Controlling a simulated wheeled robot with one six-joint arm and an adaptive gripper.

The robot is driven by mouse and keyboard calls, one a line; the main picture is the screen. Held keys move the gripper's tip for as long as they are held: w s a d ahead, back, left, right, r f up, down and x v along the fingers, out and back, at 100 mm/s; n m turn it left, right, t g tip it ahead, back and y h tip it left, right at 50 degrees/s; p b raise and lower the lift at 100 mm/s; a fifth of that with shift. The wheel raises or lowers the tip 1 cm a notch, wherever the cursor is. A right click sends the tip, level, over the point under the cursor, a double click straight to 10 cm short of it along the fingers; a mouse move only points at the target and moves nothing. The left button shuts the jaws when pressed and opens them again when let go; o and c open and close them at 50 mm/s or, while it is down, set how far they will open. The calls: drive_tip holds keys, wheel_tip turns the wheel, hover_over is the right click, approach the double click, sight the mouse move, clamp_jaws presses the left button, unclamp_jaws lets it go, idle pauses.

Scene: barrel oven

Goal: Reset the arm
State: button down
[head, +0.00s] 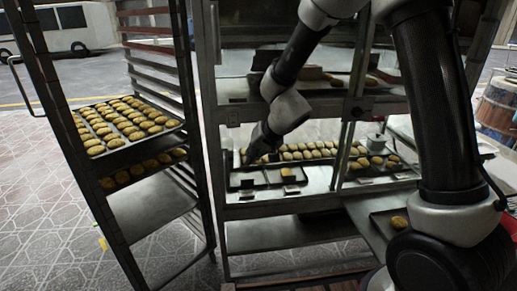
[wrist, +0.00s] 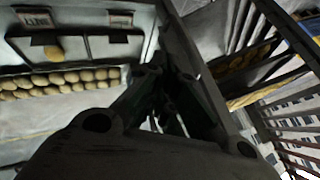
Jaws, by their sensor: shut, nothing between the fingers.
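My arm reaches down from the top right in the head view. My gripper (head: 258,150) is in front of the metal-framed cabinet (head: 208,110), near its left post. In the wrist view my gripper (wrist: 163,85) shows as dark fingers brought together with nothing held. A metal post or edge runs close beside the fingers there. I cannot tell whether they touch it.
A tall rack (head: 170,60) at the left holds a tray of buns (head: 128,146). Several buns (head: 312,154) lie in rows inside the cabinet. A tray with one bun (head: 399,222) is at the right. Open paving (head: 45,200) lies at the left.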

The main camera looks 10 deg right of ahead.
drive_tip(key=s+d+r+n+g, duration=0.1)
drive_tip(key=s+d+r+g, duration=0.2)
drive_tip(key=s, duration=0.4)
drive_tip(key=s+d+r+n+g, duration=0.1)
drive_tip(key=s+d+r, duration=0.2)
drive_tip(key=s+d, duration=0.3)
drive_tip(key=s+d+r+t+h, duration=0.1)
drive_tip(key=s+d+r+h, duration=0.1)
drive_tip(key=s+d+r, duration=0.4)
drive_tip(key=s+d+r+m+t+h, duration=0.1)
drive_tip(key=s+d+r+h, duration=0.2)
drive_tip(key=s+d+r, duration=0.4)
drive_tip(key=s+d, duration=0.3)
drive_tip(key=d, duration=0.5)
drive_tip(key=shift+s+t, duration=0.2)
drive_tip(key=shift+t, duration=0.2)
